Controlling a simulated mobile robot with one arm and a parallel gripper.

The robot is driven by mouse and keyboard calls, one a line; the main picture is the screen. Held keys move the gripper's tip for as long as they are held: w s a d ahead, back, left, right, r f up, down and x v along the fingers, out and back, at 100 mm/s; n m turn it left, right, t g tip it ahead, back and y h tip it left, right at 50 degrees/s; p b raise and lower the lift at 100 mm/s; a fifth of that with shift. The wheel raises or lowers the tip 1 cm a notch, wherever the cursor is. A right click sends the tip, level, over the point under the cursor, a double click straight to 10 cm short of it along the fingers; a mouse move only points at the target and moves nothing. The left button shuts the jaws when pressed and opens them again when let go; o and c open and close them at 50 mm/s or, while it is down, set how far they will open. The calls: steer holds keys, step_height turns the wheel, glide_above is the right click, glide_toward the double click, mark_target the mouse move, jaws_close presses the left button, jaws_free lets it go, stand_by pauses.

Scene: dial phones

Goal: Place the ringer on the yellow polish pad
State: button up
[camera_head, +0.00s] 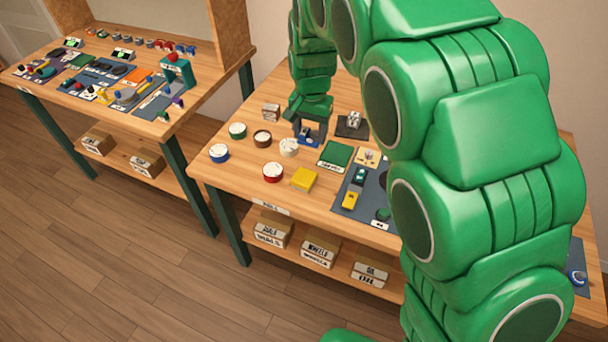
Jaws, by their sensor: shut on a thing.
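The yellow polish pad (303,179) lies on the right-hand wooden table, near its front edge, with nothing on it. My gripper (308,137) points down over the same table, behind the pad and apart from it. It is shut on a small blue thing (306,133), partly hidden by the fingers. This may be the ringer, but it is too small to tell. A small pale metallic thing (353,119) sits on a dark square pad to the right of my gripper.
My arm hides the table's right side.

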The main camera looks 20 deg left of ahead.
steer(key=s+d+r, duration=0.1)
steer(key=s+d, duration=0.7)
steer(key=s, duration=0.5)
glide_above(304, 176)
steer(key=shift+m, duration=0.3)
steer(key=shift+s+f, duration=0.15)
steer(key=shift+f, duration=6.2)
steer(key=shift+f, duration=0.1)
steer(key=o, duration=1.2)
